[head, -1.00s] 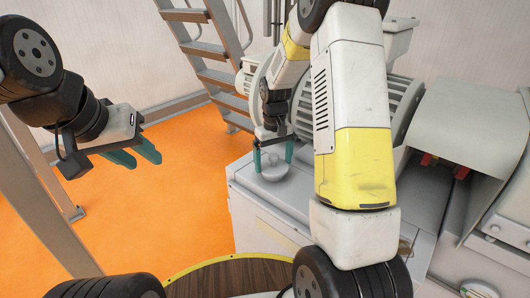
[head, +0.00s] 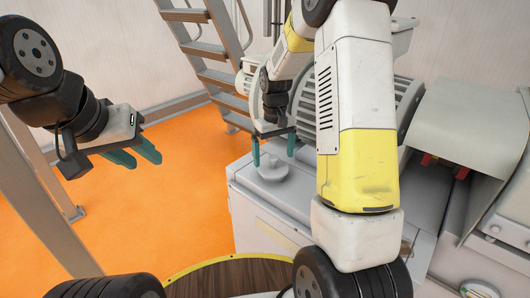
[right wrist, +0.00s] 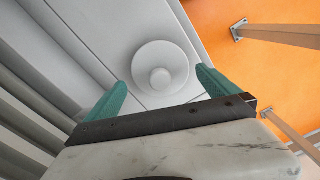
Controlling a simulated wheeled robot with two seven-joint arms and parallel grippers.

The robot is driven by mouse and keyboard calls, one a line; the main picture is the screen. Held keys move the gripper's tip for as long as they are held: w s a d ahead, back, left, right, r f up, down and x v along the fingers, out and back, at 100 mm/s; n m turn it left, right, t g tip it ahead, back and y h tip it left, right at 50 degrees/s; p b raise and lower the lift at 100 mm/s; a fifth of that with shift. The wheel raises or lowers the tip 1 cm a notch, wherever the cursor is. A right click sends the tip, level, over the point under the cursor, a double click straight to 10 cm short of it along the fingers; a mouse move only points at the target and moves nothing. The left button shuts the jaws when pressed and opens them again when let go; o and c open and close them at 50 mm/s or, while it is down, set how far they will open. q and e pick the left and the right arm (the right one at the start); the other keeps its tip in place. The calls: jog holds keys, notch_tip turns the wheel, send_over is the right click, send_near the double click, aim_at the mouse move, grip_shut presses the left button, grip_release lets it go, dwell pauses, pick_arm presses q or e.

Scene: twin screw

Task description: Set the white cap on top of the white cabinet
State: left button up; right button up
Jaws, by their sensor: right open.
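The white cap (head: 268,172), round with a small knob on top, sits on the top of the white cabinet (head: 245,178). In the right wrist view the cap (right wrist: 160,69) lies between and beyond the fingertips, on the cabinet's pale top (right wrist: 120,30). My right gripper (head: 274,150) is open, its teal fingers just above the cap and apart from it; it also shows in the right wrist view (right wrist: 158,85). My left gripper (head: 138,154) is open and empty over the orange floor at the left.
A large grey ribbed machine (head: 402,105) stands right behind the cabinet. Metal stairs (head: 212,55) rise at the back. A grey hooded unit (head: 465,115) is at the right. The orange floor (head: 150,215) is clear on the left.

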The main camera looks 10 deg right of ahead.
notch_tip(320, 180, up, 9)
jog(key=s+r+m+t+y, duration=0.1)
jog(key=s+r+t, duration=0.2)
jog(key=s+r, duration=0.65)
jog(key=s+a+r+m+t+y, duration=0.1)
jog(key=s+a+t, duration=0.1)
jog(key=s, duration=1.2)
jog(key=shift+s+r+t, duration=0.15)
jog(key=shift+s+t, duration=0.25)
jog(key=shift+t, duration=0.2)
jog(key=shift+a, duration=0.1)
